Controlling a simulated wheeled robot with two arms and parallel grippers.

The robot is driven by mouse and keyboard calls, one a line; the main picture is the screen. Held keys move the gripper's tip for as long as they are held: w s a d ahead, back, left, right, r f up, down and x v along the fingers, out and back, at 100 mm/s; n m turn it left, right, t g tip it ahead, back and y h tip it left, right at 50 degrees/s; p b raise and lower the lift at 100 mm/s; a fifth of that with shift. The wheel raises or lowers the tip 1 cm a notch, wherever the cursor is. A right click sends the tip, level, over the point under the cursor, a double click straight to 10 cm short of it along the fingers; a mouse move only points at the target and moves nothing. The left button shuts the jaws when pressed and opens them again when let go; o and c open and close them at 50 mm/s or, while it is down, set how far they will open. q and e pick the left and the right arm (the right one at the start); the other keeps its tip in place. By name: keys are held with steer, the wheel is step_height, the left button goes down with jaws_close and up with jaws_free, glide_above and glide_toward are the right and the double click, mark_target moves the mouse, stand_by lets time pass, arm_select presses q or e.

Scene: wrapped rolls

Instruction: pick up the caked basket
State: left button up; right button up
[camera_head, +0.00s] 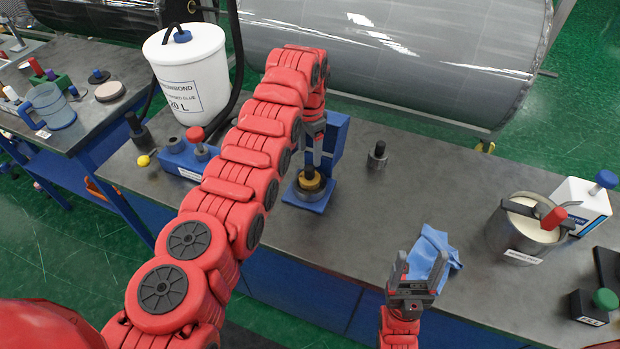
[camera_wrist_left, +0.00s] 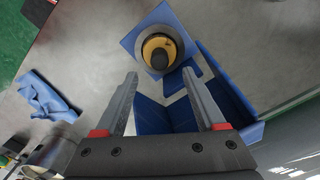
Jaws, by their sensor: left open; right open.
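A round metal cup with a brass-yellow disc and black knob (camera_head: 310,180) sits on a blue base at the middle of the bench; it may be the caked basket, but I cannot tell for sure. It also shows in the left wrist view (camera_wrist_left: 160,48), top centre. My left gripper (camera_head: 317,158) is above it, pointing down. In the left wrist view its fingers (camera_wrist_left: 160,73) are apart and empty, with the knob beyond the fingertips. My right gripper (camera_head: 421,262) is open and empty near the bench's front edge, beside a blue cloth.
A blue upright block (camera_head: 336,137) stands right behind the cup. A dark metal weight (camera_head: 377,156) and a crumpled blue cloth (camera_head: 434,256) are to the right. A metal pot (camera_head: 515,237) stands at far right.

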mark_target(309, 167)
arm_select(q)
steer(key=shift+a+f, duration=0.1)
steer(key=shift+f, duration=0.75)
steer(key=shift+f+p, duration=0.45)
steer(key=shift+p, duration=0.15)
steer(key=shift+s+f+p, duration=0.2)
steer(key=shift+f+p, duration=0.65)
steer(key=shift+f, duration=0.35)
steer(key=shift+f+b, duration=0.65)
steer(key=shift+f, duration=0.1)
steer(key=shift+w+f, duration=0.1)
steer(key=shift+f, duration=0.1)
steer(key=shift+w+f, duration=0.1)
steer(key=shift+f, duration=0.05)
jaws_close()
